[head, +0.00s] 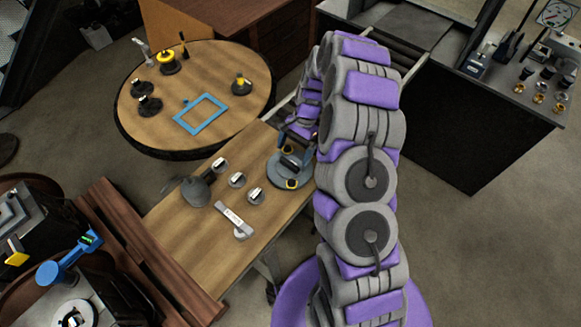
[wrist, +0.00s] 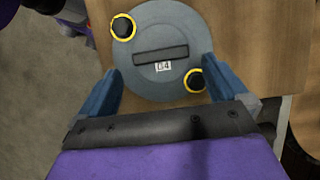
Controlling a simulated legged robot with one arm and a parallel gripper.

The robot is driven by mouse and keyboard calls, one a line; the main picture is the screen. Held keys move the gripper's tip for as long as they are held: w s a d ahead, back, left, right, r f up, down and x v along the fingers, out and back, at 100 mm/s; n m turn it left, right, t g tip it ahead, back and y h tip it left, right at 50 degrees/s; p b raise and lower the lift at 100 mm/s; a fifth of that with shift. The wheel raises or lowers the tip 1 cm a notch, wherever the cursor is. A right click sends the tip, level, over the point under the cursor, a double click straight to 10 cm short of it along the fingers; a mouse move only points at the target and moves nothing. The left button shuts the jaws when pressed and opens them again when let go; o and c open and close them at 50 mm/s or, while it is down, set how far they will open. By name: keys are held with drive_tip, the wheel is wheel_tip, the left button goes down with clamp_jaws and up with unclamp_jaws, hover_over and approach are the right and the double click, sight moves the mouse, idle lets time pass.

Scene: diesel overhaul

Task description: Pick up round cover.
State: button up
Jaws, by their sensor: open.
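The round cover (head: 279,172) is a grey-blue disc lying on the rectangular wooden table, near its right edge. In the wrist view the cover (wrist: 175,25) shows a dark bar handle across its middle, a small label reading 64, and two black knobs ringed in yellow. My gripper (head: 297,149) is over the cover. In the wrist view my gripper (wrist: 160,65) is open, with one blue finger at each side of the cover's near part. Nothing is held. I cannot tell the height of the fingers above the cover.
The rectangular table (head: 180,245) also carries several small metal parts (head: 237,180), a dark tool (head: 195,188) and a labelled rod (head: 234,220), left of the cover. A round table (head: 225,65) with a blue frame (head: 200,115) stands behind. A dark bench (head: 440,130) stands right.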

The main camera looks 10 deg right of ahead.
sight(290, 162)
drive_tip(key=x, duration=0.5)
drive_tip(key=shift+w+a+f+b, duration=0.1)
drive_tip(key=shift+a+b, duration=0.1)
drive_tip(key=shift+b, duration=0.1)
drive_tip(key=shift+d, duration=0.1)
drive_tip(key=shift+c, duration=0.4)
drive_tip(key=shift+d, duration=0.15)
drive_tip(key=c, duration=1.1)
